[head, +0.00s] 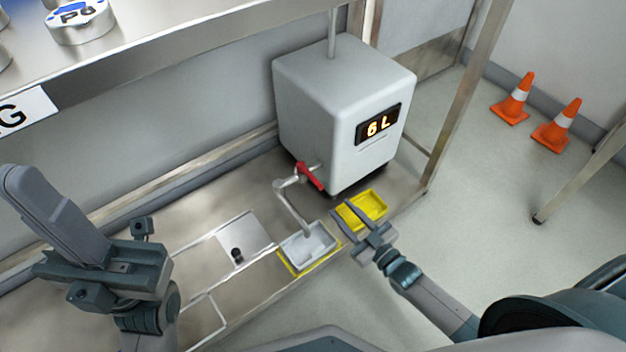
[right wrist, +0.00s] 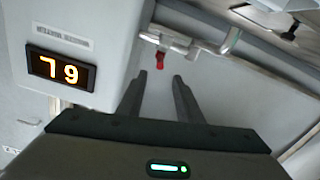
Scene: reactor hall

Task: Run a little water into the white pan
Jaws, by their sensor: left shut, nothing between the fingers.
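The white pan (head: 308,250) stands on a yellow-outlined spot on the metal bench, under the end of the tap's bent spout (head: 290,207). Whether water is running or lies in the pan I cannot tell. The tap's red lever (head: 310,177) is on the front of a grey tank (head: 335,110) whose display reads 6 L. My right gripper (head: 352,213) is open and empty over the yellow tray, right of the pan and apart from the lever. In the right wrist view the red lever (right wrist: 160,61) shows beyond the open fingertips. My left gripper (head: 14,172) is shut and empty at far left.
A yellow tray (head: 376,201) lies on the bench right of the pan, partly hidden by my right gripper. A plate with a small black knob (head: 237,254) lies left of the pan. A metal shelf (head: 150,50) runs above. Orange cones (head: 513,99) stand on the floor.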

